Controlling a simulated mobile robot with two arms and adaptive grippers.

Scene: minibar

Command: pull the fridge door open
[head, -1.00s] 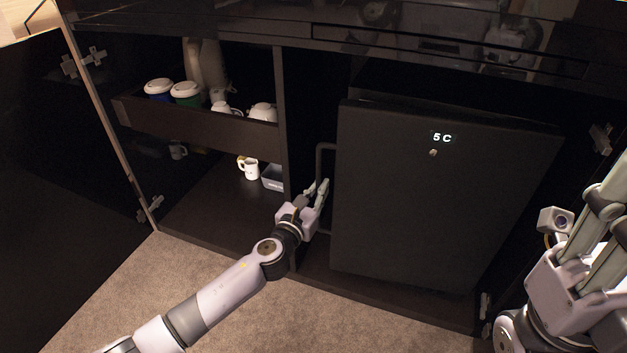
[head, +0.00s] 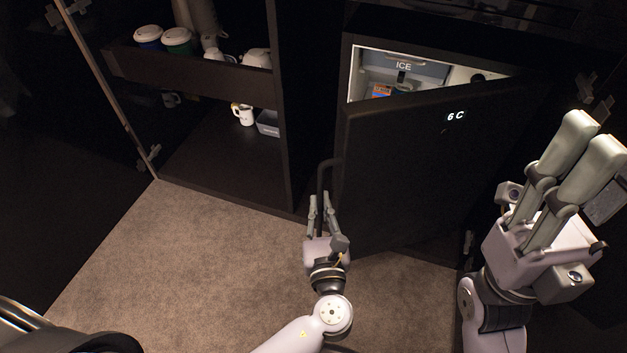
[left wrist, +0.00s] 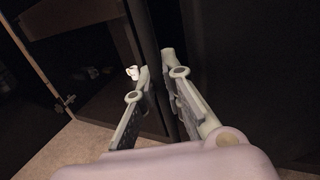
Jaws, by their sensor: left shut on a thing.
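The dark fridge door (head: 420,170) stands partly open in the head view, swung out from its left side, with a lit "6 C" display near its top. The lit fridge interior (head: 405,72) shows above and behind the door, with an "ICE" compartment. The dark bar handle (head: 324,176) runs along the door's left edge. My left gripper (head: 322,208) is shut on the handle at its lower part; the left wrist view shows the fingers (left wrist: 160,95) on either side of the dark bar. My right gripper (head: 585,150) is raised at the right, apart from the door, its fingers close together.
An open cabinet at the left holds a drawer (head: 190,75) with lidded cups and a teapot, and a white mug (head: 243,114) below. An open cabinet door (head: 105,90) stands at the far left. Carpet (head: 200,260) in front is clear.

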